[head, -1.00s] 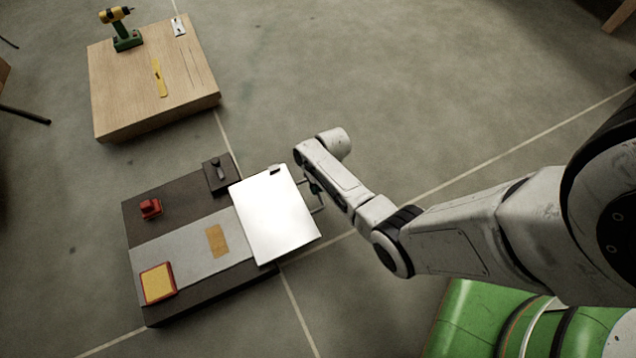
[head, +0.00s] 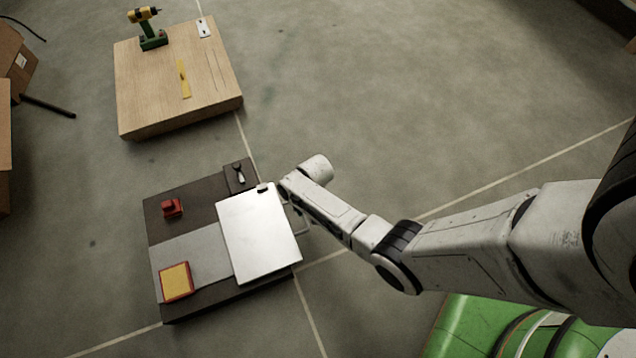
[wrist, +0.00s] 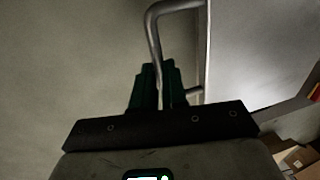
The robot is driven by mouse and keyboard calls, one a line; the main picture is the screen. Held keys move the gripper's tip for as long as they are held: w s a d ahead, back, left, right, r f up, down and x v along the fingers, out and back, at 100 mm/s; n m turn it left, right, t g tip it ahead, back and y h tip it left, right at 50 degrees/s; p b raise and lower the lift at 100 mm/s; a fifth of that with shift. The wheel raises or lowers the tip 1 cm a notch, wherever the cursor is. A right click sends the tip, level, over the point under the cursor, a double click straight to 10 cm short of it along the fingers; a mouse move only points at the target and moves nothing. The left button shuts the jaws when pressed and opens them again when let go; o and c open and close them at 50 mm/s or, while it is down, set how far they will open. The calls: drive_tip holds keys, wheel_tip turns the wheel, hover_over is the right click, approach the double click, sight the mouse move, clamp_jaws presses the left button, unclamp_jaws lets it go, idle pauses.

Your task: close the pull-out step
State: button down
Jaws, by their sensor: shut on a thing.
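The pull-out step (head: 260,240) is a flat white panel lying over the right part of a low dark and grey base (head: 195,245). Its right edge sits close to the base's right side. A metal bar handle (head: 304,224) stands out from the panel's right edge. In the wrist view the handle (wrist: 154,32) runs down between the dark green fingers of my gripper (wrist: 160,78), which is shut on it. The panel's white face (wrist: 245,50) is just right of the fingers there. In the head view my arm largely hides the fingers.
A red knob block (head: 172,208), a small lever (head: 240,175) and a yellow pad (head: 175,281) sit on the base. A wooden platform (head: 150,90) with a drill (head: 150,30) stands behind. Cardboard boxes (head: 12,70) are at far left.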

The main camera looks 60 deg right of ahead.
sight(285, 217)
drive_tip(key=w+a, duration=0.1)
drive_tip(key=a, duration=0.1)
drive_tip(key=w+a, duration=0.2)
drive_tip(key=shift+w+a, duration=0.1)
drive_tip(key=shift+a, duration=0.25)
drive_tip(key=c, duration=1.2)
unclamp_jaws()
drive_tip(key=shift+a, duration=0.15)
drive_tip(key=shift+o, duration=0.2)
wheel_tip(285, 217, up, 11)
drive_tip(key=s+d+p, duration=0.1)
drive_tip(key=d+p, duration=0.1)
drive_tip(key=p, duration=0.4)
drive_tip(key=shift+f+p, duration=0.2)
drive_tip(key=shift+p, duration=0.2)
drive_tip(key=shift+s, duration=0.1)
